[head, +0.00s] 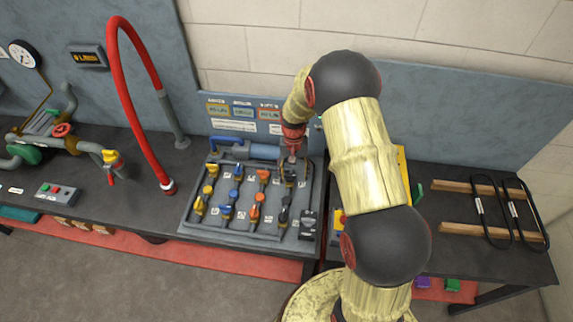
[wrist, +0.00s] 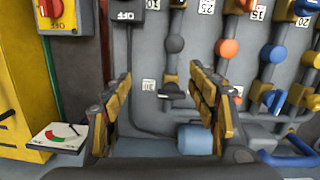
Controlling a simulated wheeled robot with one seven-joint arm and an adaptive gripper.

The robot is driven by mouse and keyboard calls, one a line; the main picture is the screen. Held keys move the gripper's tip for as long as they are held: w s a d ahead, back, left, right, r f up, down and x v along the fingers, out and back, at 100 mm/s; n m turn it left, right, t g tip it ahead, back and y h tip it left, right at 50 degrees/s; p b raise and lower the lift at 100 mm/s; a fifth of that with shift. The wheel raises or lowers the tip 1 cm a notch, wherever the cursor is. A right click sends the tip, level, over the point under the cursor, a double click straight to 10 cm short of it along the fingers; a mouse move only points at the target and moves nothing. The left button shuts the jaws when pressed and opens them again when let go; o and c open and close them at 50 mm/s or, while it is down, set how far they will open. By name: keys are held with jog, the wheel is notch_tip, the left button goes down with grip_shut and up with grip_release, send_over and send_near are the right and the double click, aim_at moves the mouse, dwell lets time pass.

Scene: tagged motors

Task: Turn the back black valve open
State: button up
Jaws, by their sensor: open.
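My gripper (head: 292,152) points down over the back right part of the grey valve board (head: 190,229). In the wrist view my gripper (wrist: 160,84) is open, one finger on each side. The back black valve (wrist: 172,92) shows between the fingers as a small dark lever over a brass-coloured body, beside a white number tag (wrist: 148,85). I cannot tell whether a finger touches it. In the head view my gripper partly hides it. Another black valve part (wrist: 175,43) with a rounded end lies in the same column, nearer the front.
Orange (wrist: 227,48) and blue (wrist: 272,52) valves stand in the neighbouring columns. A blue cylinder (wrist: 195,138) lies behind the black column. A black switch box (head: 308,222) is at the board's front right. A yellow panel (wrist: 25,110) stands beside the board.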

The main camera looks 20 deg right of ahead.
jog(key=r+m+t, duration=0.1)
send_over(290, 175)
jog(key=shift+w+r, duration=0.15)
jog(key=shift+w, duration=0.1)
jog(key=shift+s+f, duration=0.25)
notch_tip(290, 175, down, 7)
jog(key=shift+w+f, duration=0.1)
jog(key=shift+f, duration=0.05)
jog(key=c, duration=0.3)
jog(key=c, duration=0.8)
jog(key=shift+c, duration=0.3)
